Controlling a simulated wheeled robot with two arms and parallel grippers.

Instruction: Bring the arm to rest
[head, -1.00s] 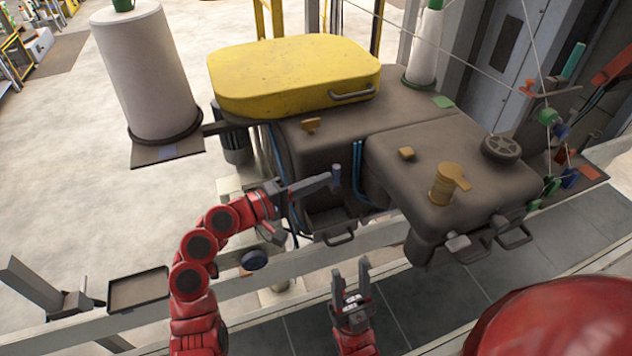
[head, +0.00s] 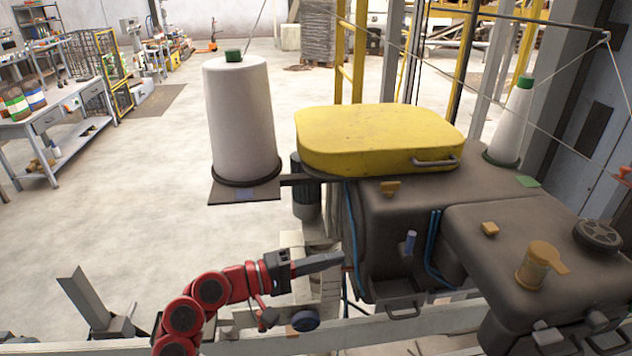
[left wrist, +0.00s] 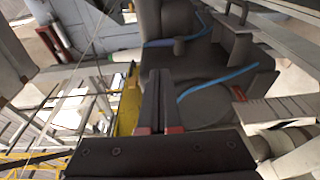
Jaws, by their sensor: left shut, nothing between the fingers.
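My left gripper (head: 341,258) is shut and empty. It is held level, with its fingertips pointing right toward the dark machine body (head: 385,215). A gap separates the fingertips from a small blue-tipped lever (head: 410,242) on the machine's front. In the left wrist view the two dark fingers (left wrist: 158,85) lie together, with nothing between them. My red left arm (head: 205,292) comes up from the lower edge. My right gripper is out of view.
The machine has a yellow lid (head: 375,138) and an amber knob (head: 540,265) on its right block. A large white thread cone (head: 240,120) stands on a plate at left. A pale rail (head: 345,333) runs below my arm. Open floor (head: 120,225) lies left.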

